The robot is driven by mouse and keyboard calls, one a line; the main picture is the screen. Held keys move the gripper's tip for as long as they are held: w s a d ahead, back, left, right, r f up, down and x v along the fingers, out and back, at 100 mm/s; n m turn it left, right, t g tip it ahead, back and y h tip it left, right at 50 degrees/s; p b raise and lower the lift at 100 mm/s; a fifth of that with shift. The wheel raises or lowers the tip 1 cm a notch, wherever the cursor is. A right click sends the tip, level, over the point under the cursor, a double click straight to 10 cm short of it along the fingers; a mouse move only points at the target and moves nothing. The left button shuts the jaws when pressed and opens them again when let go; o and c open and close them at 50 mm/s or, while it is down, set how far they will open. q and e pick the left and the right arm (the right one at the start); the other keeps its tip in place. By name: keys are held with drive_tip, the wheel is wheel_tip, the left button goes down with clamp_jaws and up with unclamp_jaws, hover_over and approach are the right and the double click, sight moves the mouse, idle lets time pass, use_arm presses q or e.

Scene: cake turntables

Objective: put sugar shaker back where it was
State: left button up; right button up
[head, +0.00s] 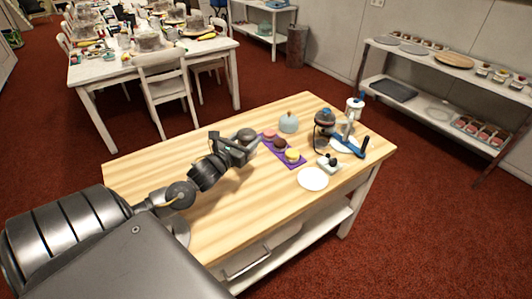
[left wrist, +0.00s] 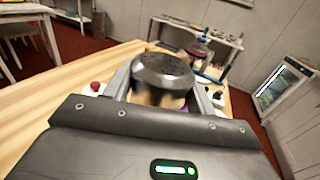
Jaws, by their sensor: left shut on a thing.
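The sugar shaker (left wrist: 163,72) has a dark, perforated-looking round lid and a tan lower part. It sits between the fingers of my left gripper (head: 240,147), which is shut on it. In the head view the shaker's dark top (head: 246,133) shows at the gripper's tip, over the wooden table (head: 180,165) and just left of the purple mat. I cannot tell whether its base touches the table. My right gripper is not in view.
A purple mat (head: 269,146) holds pink, brown and yellow round items. A pale blue domed pot (head: 288,122) stands behind it. A white disc (head: 313,179), a small white block with black knobs (head: 328,164) and a blue-handled device (head: 350,147) lie right.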

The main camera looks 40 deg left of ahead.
use_arm(q)
drive_tip(key=w+d+f, duration=0.1)
drive_tip(key=w+f, duration=0.5)
drive_tip(key=w, duration=0.1)
drive_tip(key=shift+d+f+p, duration=0.3)
drive_tip(key=shift+d+p, duration=0.1)
drive_tip(key=shift+p, duration=0.05)
drive_tip(key=f+p, duration=0.1)
drive_tip(key=f, duration=0.2)
drive_tip(key=shift+w, duration=0.2)
drive_tip(key=shift+d+f, duration=0.1)
drive_tip(key=shift+f, duration=0.15)
drive_tip(key=shift+f, duration=0.15)
drive_tip(key=o, duration=1.1)
drive_tip(key=shift+s, duration=0.1)
drive_tip(key=shift+o, duration=0.2)
